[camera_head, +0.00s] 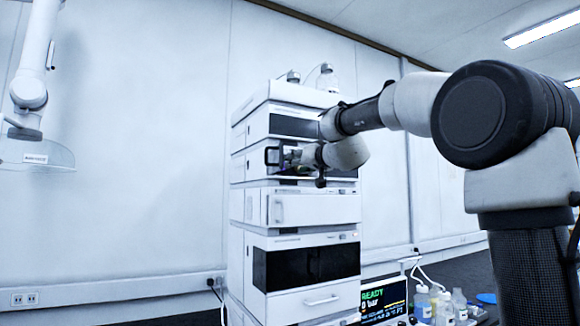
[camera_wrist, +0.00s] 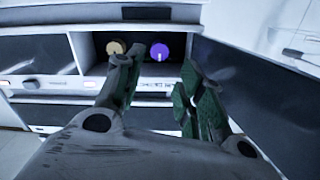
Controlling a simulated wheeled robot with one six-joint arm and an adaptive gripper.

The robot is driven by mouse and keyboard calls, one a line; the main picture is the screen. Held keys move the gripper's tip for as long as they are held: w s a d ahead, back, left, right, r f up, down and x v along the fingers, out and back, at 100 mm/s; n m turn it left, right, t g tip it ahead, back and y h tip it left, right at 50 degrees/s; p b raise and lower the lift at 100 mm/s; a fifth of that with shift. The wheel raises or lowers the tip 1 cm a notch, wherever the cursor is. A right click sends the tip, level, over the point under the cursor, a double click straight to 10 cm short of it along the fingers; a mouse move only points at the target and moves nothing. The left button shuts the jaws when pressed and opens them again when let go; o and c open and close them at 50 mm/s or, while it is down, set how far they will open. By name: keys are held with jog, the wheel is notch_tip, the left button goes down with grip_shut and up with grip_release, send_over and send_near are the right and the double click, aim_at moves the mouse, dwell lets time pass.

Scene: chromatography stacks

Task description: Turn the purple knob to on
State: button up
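The purple knob (camera_wrist: 159,51) sits inside an open compartment of the stack, in the wrist view, with a light pointer mark at its lower part. A tan knob (camera_wrist: 117,47) is to its left. My gripper (camera_wrist: 158,77) is open in front of the compartment, with one finger at the left below the tan knob and the other at the right. The purple knob shows between and beyond the fingertips, and no contact is visible. In the head view my gripper (camera_head: 283,157) is at the compartment in the chromatography stack (camera_head: 302,250); the knobs cannot be made out there.
An open dark door panel (camera_wrist: 250,75) stands to the right of the compartment in the wrist view. In the head view, bottles (camera_head: 440,305) and a display reading READY (camera_head: 380,297) are right of the stack. An extraction arm (camera_head: 28,85) hangs at the left.

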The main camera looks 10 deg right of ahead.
jog(key=v, duration=0.3)
jog(key=shift+w, duration=0.1)
jog(key=w+a+n, duration=0.1)
jog(key=w+n, duration=0.1)
jog(key=w, duration=0.2)
jog(key=w+a+n, duration=0.1)
jog(key=w+n, duration=0.1)
jog(key=w, duration=0.2)
jog(key=w+a+n, duration=0.1)
jog(key=w+n, duration=0.1)
jog(key=w, duration=0.2)
jog(key=shift+w+a, duration=0.1)
jog(key=shift+a, duration=0.05)
jog(key=shift+c, duration=0.3)
jog(key=c, duration=0.7)
